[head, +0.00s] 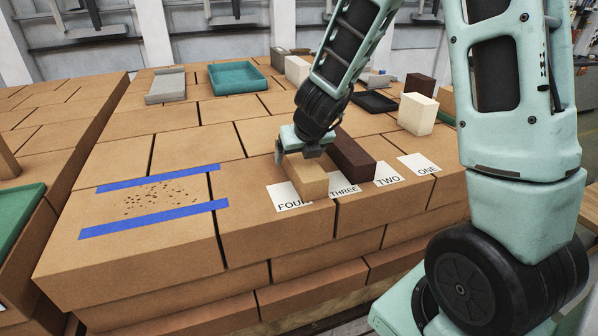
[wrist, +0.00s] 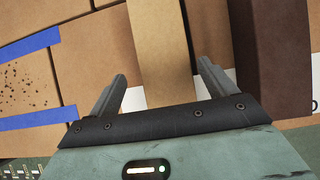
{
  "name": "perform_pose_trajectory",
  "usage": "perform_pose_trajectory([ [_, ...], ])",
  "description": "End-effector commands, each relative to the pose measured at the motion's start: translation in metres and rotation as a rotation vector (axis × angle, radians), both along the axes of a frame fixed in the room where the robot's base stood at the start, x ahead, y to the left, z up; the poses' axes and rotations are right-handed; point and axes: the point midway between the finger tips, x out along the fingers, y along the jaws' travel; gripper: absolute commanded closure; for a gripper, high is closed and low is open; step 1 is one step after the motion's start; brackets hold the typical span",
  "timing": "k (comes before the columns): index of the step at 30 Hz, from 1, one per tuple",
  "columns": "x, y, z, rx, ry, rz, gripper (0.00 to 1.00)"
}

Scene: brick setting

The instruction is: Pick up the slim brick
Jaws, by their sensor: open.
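A slim tan brick (head: 307,177) lies on the cardboard boxes, on or beside the cards marked FOUR (head: 290,199) and THREE (head: 343,187). My gripper (head: 298,152) is over its far end, pointing down. In the wrist view the brick (wrist: 160,45) runs between the two fingers of my open gripper (wrist: 162,72), with a gap on each side. I cannot tell whether the fingertips are above the brick's top or down beside it. A dark brown brick (head: 351,155) stands just to its right, apart from it, and also shows in the wrist view (wrist: 272,50).
A cream brick (head: 417,113) stands at the right, behind cards TWO (head: 388,179) and ONE (head: 420,166). A teal tray (head: 237,78), a grey tray (head: 166,86) and a black tray (head: 374,102) lie farther back. Blue tape strips (head: 155,218) lie at left. The box stack's front edge is close.

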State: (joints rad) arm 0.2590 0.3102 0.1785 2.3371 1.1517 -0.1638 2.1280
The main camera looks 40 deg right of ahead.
Motion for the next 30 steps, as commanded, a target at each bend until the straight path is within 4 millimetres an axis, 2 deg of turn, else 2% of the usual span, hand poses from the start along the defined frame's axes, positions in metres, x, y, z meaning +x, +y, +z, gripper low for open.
perform_pose_trajectory([
  [4,0.005,-0.003,-0.008,0.001,0.001,-0.001,0.16],
  [9,0.019,-0.015,-0.026,0.002,0.003,-0.002,0.16],
  [13,0.027,-0.016,-0.039,0.002,0.003,0.001,0.16],
  [23,0.031,-0.016,-0.042,0.001,0.0,0.001,0.16],
  [30,0.03,-0.016,-0.042,0.0,0.0,0.001,0.83],
])
